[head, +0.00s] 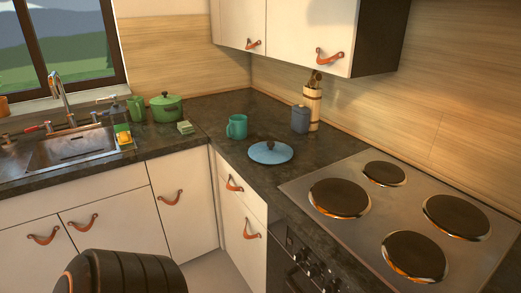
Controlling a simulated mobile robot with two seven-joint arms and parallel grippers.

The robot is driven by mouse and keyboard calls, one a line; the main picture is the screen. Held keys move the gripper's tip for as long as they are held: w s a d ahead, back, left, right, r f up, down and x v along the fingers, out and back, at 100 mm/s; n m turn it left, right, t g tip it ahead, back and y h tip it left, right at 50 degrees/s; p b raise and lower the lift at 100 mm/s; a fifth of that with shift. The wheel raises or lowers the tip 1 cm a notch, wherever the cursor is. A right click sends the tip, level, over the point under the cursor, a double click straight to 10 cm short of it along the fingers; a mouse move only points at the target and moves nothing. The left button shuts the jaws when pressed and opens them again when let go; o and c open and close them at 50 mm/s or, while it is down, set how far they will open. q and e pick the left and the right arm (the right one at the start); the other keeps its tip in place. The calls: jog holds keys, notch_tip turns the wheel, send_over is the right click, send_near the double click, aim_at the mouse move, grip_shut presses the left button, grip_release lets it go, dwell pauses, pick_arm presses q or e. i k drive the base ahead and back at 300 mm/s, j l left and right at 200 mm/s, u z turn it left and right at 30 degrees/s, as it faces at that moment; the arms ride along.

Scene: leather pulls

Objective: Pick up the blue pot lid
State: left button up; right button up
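The blue pot lid (268,154) lies flat on the dark countertop, knob side up, left of the stove. Its round dark knob (270,144) stands at its middle. Nothing touches the lid from above. Neither of my grippers shows in the head view. A dark rounded part at the bottom left appears to be part of my own body.
A teal mug (237,127) stands just behind the lid to the left. A blue-grey container (300,119) and a utensil holder (313,108) stand behind it. The stove (385,231) is at right. A green pot (167,110) stands near the sink (72,150).

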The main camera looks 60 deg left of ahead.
aim_at(269, 152)
jog(key=u, duration=1.75)
jog(key=i+j+z, duration=0.1)
jog(key=z, duration=0.9)
jog(key=j+z, duration=1)
jog(key=j, duration=0.25)
jog(key=k+j+z, duration=0.2)
jog(key=j, duration=0.75)
jog(key=k+j, duration=0.1)
jog(key=j, duration=0.35)
jog(key=z, duration=0.05)
